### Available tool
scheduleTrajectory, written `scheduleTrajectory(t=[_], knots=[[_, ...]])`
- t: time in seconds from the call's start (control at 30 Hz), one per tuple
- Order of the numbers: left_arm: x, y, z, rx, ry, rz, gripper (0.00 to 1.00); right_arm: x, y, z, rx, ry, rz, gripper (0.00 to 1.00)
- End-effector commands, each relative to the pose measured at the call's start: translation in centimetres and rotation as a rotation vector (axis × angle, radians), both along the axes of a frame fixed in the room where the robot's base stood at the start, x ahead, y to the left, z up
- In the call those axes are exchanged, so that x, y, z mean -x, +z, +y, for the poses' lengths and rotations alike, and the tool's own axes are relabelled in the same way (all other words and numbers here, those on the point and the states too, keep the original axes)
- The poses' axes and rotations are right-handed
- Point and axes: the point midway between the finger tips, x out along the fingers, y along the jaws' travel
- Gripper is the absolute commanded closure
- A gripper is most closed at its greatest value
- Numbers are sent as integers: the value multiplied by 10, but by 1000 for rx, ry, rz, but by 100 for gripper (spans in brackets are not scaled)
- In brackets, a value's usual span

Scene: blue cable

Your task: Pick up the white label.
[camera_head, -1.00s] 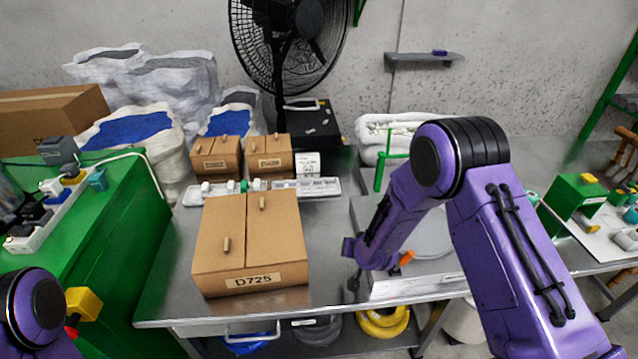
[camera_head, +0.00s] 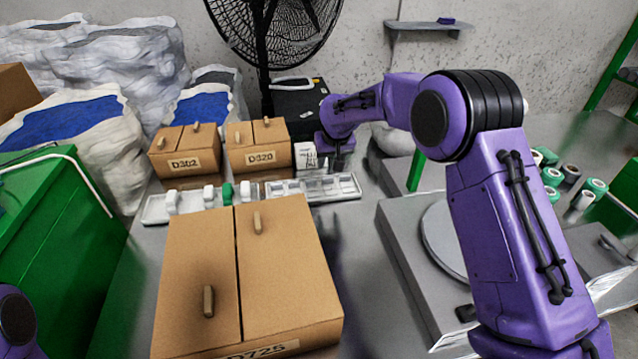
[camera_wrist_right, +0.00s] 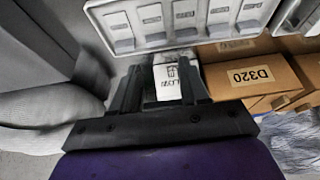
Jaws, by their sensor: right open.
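The white label (camera_head: 307,157) with black print sits at the back of the table, right of the small box marked D320. In the right wrist view the white label (camera_wrist_right: 167,82) shows between the two dark fingers, partly hidden by my gripper's body. My right gripper (camera_head: 337,160) points down just to the right of the label in the head view. In the right wrist view my right gripper (camera_wrist_right: 162,76) is open, its fingers on either side of the label. I cannot tell whether they touch it. My left gripper is outside the views; only part of my left arm shows.
A compartment tray (camera_head: 347,187) lies close in front of the label. Box D320 (camera_head: 256,146) and box D302 (camera_head: 184,151) stand to its left. A large brown box (camera_head: 190,270) fills the front. A black case (camera_head: 298,105) stands behind. A grey platform (camera_head: 405,250) is at right.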

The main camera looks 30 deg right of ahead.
Motion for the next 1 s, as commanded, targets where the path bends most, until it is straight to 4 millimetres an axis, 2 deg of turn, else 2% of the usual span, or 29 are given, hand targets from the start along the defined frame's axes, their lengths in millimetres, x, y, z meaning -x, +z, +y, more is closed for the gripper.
scheduleTrajectory(t=[0.37,0.6,0.73,0.9,0.93,1.0], knots=[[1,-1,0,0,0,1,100,-17,-49,-8,5,-2,8,55],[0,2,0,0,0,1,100,-25,-90,-10,6,2,8,55],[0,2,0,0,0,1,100,-30,-99,-11,5,3,6,55],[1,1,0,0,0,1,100,-30,-99,-10,5,4,7,55],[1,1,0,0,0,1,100,-30,-99,-10,5,4,7,59],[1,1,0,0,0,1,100,-30,-99,-10,5,4,7,81]])
